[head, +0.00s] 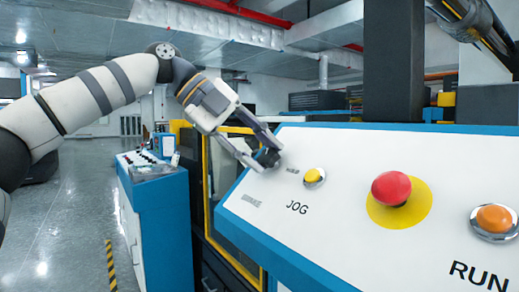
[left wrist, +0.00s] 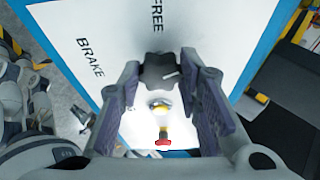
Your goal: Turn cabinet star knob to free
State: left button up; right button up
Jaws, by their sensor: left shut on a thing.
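The dark star knob (head: 269,157) sits at the upper left of the white cabinet panel. In the left wrist view the gripper's fingers (left wrist: 160,82) lie on either side of the knob. My right gripper is not in view.
On the panel (head: 340,150) are a yellow JOG button (head: 313,175), a red mushroom button (head: 391,187) on a yellow disc and an orange RUN button (head: 494,218). A blue console (head: 160,215) stands behind at the left. The grey floor (head: 65,220) there is open.

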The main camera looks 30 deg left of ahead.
pick_arm(q)
jog(key=n+t, duration=0.1)
jog(key=n, duration=0.2)
jog(key=n+t, duration=0.1)
jog(key=n, duration=0.2)
jog(key=shift+s+f+n+h, duration=0.2)
jog(key=shift+n+h, duration=0.1)
jog(key=n+t, duration=0.1)
jog(key=n, duration=0.2)
jog(key=n+t, duration=0.1)
jog(key=n, duration=0.2)
jog(key=shift+s+d+f+n+y, duration=0.15)
jog(key=shift+n+y, duration=0.15)
jog(key=shift+y, duration=0.1)
jog(key=shift+t, duration=0.3)
jog(key=o, duration=1.1)
jog(key=shift+o, duration=0.2)
jog(key=v, duration=1.2)
